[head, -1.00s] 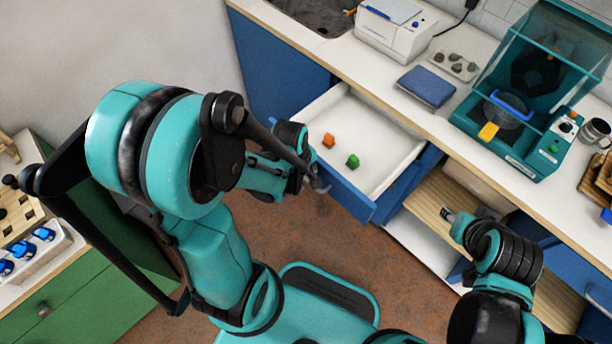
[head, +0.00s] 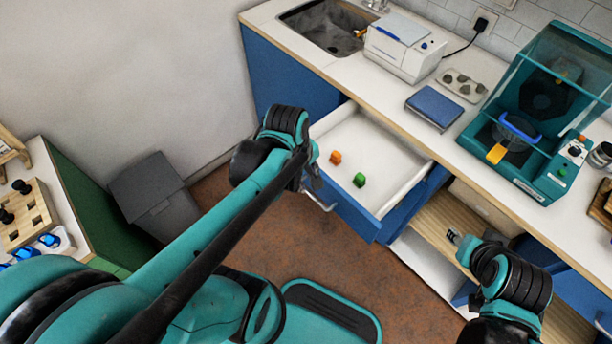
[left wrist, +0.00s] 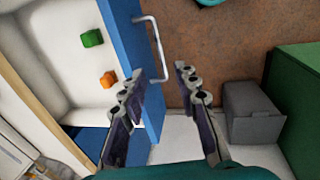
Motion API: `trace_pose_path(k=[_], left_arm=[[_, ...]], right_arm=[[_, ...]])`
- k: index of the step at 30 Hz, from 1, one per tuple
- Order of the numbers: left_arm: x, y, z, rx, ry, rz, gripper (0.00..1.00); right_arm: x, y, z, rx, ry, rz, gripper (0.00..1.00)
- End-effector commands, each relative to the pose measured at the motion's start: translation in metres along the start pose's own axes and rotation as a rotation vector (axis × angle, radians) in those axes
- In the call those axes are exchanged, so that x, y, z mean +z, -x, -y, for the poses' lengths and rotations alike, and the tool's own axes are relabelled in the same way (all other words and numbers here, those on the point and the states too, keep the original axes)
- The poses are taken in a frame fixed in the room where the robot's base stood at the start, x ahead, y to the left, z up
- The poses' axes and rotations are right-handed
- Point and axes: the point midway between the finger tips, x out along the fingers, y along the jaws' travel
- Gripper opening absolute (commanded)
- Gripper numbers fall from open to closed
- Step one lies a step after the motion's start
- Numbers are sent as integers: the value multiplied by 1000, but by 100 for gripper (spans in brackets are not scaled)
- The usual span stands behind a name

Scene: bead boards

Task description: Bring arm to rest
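My left gripper (left wrist: 160,88) is open and empty in the left wrist view, with its two fingers apart above the handle side of the open drawer. In the head view my left arm reaches from the lower left, and its gripper (head: 312,178) is small and partly hidden at the drawer's left front corner. My right gripper (head: 455,237) points left, near the open lower compartment; its fingers are too small to judge.
The open drawer (head: 398,170) holds an orange block (head: 336,157) and a green block (head: 360,180). Its handle (left wrist: 153,45) shows in the left wrist view. A grey bin (head: 155,196) stands by the green cabinet (head: 75,190). Brown floor is free between.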

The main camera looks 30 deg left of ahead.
Motion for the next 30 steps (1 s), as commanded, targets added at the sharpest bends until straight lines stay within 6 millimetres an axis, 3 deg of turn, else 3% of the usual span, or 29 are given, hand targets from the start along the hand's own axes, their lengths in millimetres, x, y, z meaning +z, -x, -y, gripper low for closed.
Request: trace_pose_path(k=[6,23,26,30], left_arm=[[0,9,0,0,0,0,31],[1,11,0,7,-24,-5,31],[5,16,-1,45,-161,-38,31],[14,31,-4,130,-536,-147,31]], right_arm=[[0,0,0,0,0,0,40],[0,0,0,0,0,0,40],[0,0,0,0,0,0,40],[0,0,0,0,0,0,40]])
